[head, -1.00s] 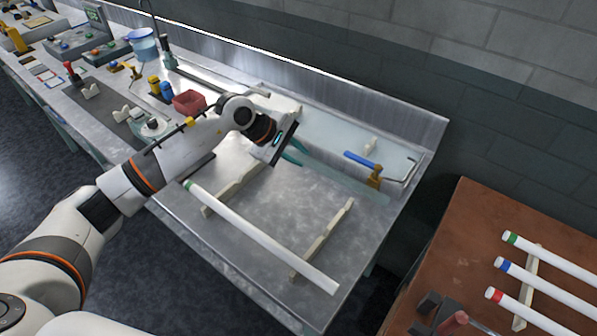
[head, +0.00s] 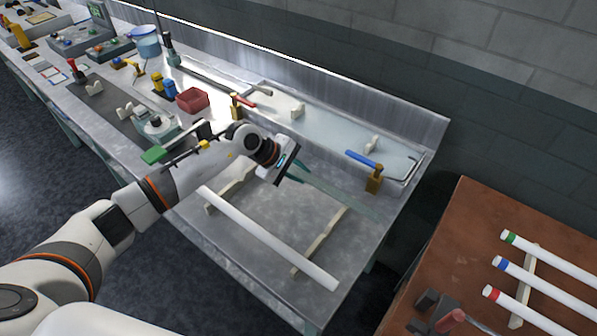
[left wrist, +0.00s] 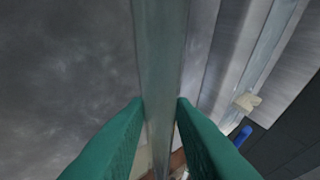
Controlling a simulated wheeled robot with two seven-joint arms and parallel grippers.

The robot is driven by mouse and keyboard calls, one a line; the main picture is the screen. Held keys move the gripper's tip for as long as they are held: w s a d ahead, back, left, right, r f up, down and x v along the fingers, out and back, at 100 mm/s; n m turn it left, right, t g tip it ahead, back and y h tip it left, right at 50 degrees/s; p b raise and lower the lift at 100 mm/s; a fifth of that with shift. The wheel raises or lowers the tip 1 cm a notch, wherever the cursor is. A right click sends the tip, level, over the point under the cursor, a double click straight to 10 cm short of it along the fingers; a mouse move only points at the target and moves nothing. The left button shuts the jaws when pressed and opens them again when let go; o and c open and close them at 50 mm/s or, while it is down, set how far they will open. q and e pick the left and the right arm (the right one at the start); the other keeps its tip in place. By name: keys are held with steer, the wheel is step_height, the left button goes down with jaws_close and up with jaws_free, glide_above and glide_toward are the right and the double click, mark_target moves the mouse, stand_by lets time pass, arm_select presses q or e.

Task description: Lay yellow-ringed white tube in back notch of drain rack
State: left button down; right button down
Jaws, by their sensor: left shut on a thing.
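My left gripper (head: 296,174) is over the far side of the drain rack. In the left wrist view its teal fingers (left wrist: 160,106) are shut on a pale, translucent tube (left wrist: 160,50). That tube also shows faintly in the head view (head: 345,196), stretching right from the fingers; no yellow ring is visible on it. The drain rack has two notched wooden rails, a left one (head: 214,203) and a right one (head: 318,246). My right gripper is not in view.
A sink trough with a blue-handled tap (head: 362,159) runs along the back wall. A red bin (head: 193,99) and yellow and blue bottles stand behind my arm. A brown table (head: 450,235) at right holds green-, blue- and red-ringed white tubes. The rack's middle is clear.

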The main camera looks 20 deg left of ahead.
arm_select(q)
steer(key=shift+f+b, duration=0.35)
steer(key=shift+b, duration=0.05)
steer(key=c, duration=1.2)
jaws_free()
steer(key=shift+c, duration=0.2)
steer(key=shift+r, duration=0.1)
steer(key=shift+r+p, duration=0.5)
steer(key=shift+p, duration=0.3)
steer(key=shift+a+r, duration=0.2)
steer(key=shift+a, duration=0.05)
steer(key=b+v, duration=0.3)
steer(key=v, duration=0.8)
steer(key=shift+s+r, duration=0.2)
